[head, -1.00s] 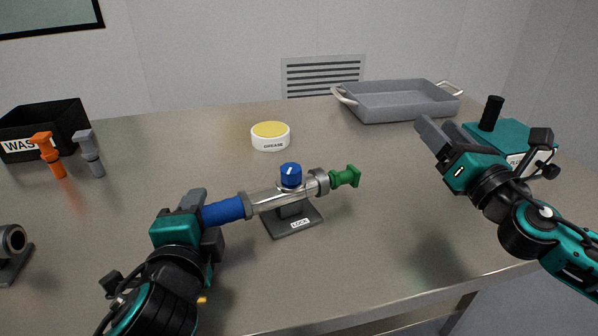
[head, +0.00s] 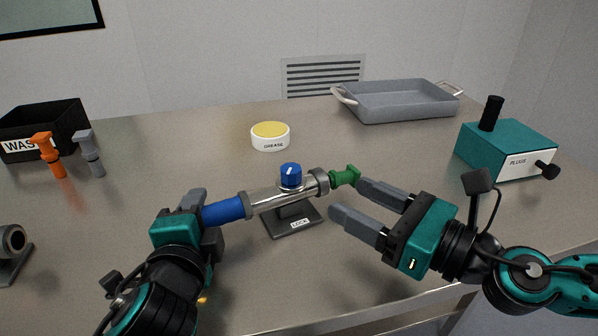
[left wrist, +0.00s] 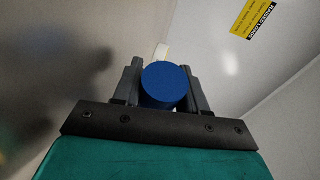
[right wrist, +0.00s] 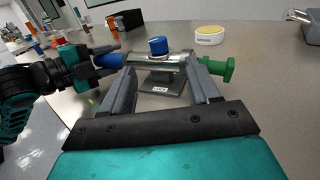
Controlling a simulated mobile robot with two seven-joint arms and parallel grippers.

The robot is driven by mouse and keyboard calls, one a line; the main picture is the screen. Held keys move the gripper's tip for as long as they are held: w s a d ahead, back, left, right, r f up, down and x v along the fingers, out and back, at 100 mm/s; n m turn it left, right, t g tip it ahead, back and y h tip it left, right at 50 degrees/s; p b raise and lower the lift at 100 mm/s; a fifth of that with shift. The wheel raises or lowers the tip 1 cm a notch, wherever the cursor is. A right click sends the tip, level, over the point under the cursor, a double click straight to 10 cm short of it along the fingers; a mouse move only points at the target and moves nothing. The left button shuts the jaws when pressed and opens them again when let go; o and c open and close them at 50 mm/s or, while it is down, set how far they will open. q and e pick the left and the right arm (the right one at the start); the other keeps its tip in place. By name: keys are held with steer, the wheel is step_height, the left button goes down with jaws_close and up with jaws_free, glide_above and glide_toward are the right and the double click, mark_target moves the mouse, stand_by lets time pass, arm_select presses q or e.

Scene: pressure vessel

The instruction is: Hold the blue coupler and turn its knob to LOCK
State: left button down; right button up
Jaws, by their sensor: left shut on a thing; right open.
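The blue coupler (head: 223,210) is a blue cylinder on the left end of a clear and metal tube (head: 270,199). My left gripper (head: 200,207) is shut on it; its round blue end fills the jaws in the left wrist view (left wrist: 165,85). A blue knob (head: 290,174) with a white mark stands on top of the tube, also seen in the right wrist view (right wrist: 158,45). The stand (head: 293,220) below has a LOCK label (head: 300,223). A green plug (head: 345,176) sits at the tube's right end. My right gripper (head: 352,201) is open and empty, just right of the stand, near the green plug.
A grease tub (head: 270,138) stands behind the tube. A grey tray (head: 397,102) is at the back right, a teal PLUGS box (head: 500,152) at the right. Orange (head: 47,152) and grey (head: 89,152) plugs stand left, before a black waste bin (head: 60,122).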

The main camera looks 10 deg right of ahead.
mark_target(300, 174)
steer(key=shift+x, duration=5.4)
steer(key=shift+s+a, duration=0.1)
steer(key=shift+a, duration=0.1)
steer(key=c, duration=1.1)
